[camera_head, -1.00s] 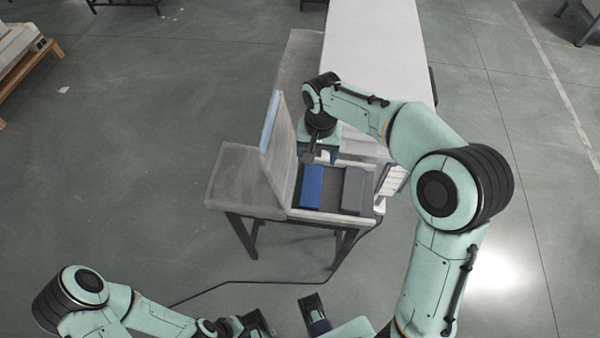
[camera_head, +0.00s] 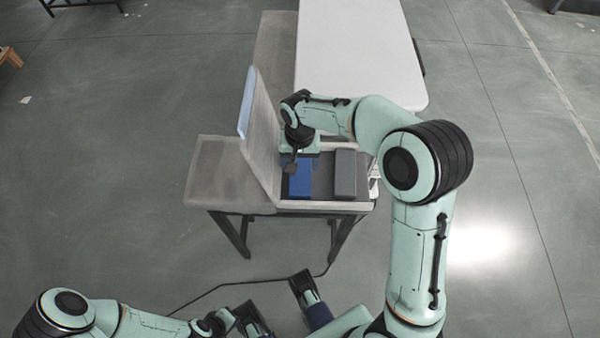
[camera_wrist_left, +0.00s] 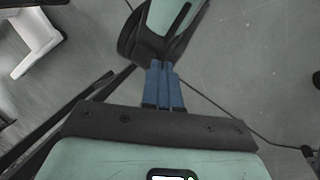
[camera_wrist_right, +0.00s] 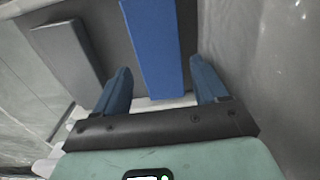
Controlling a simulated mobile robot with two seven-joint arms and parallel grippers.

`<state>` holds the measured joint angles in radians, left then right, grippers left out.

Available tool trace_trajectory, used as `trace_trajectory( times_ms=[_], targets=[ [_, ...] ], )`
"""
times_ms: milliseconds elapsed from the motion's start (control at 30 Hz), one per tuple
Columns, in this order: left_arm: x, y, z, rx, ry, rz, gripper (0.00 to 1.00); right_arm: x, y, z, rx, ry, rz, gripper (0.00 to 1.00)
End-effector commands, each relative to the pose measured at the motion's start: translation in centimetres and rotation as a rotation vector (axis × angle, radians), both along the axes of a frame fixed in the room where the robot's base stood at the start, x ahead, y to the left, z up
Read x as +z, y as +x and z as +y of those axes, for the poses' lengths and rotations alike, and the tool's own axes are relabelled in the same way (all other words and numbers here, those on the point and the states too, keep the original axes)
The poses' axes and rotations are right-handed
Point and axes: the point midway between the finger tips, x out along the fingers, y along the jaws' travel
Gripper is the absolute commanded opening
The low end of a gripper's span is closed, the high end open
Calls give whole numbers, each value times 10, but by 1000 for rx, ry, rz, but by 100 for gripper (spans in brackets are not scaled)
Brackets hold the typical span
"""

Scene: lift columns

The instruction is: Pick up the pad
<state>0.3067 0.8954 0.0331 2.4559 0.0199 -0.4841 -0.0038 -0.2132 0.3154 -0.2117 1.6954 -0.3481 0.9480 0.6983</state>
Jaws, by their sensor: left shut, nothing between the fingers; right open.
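A blue block (camera_head: 300,185), which may be the pad, lies in an open grey case (camera_head: 320,206). It also shows in the right wrist view (camera_wrist_right: 156,45). A grey block (camera_head: 345,175) lies to its right in the same case; in the right wrist view it is at the left (camera_wrist_right: 66,52). My right gripper (camera_wrist_right: 160,68) is open above the case, with its blue fingers on either side of the blue block's near end; contact cannot be told. My left gripper (camera_wrist_left: 162,68) is shut and empty, low at the front, away from the case.
The case's raised lid (camera_head: 262,135) stands upright close to the left of my right gripper. The case rests on a grey bench (camera_head: 220,170). A white table (camera_head: 360,50) extends behind. A dark cable (camera_head: 235,284) runs along the open floor.

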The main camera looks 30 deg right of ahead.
Motion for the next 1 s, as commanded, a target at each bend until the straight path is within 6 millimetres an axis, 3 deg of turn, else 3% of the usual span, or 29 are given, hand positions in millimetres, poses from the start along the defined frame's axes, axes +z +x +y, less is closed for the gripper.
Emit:
trace_trajectory(
  times_ms=[300, 567, 700, 1000],
  targets=[
    [-19, 21, 10, 24, 27, -55, 0, -46, 1, -2, 0, 0, 4, 72],
    [-18, 23, 11, 26, 30, -62, 0, -48, 1, -2, 0, 0, 0, 72],
    [-18, 23, 11, 26, 30, -62, 0, -48, 1, -2, 0, 0, 0, 31],
    [-17, 22, 11, 25, 29, -59, 0, -45, 1, -2, 0, 0, -1, 31]
  ],
)
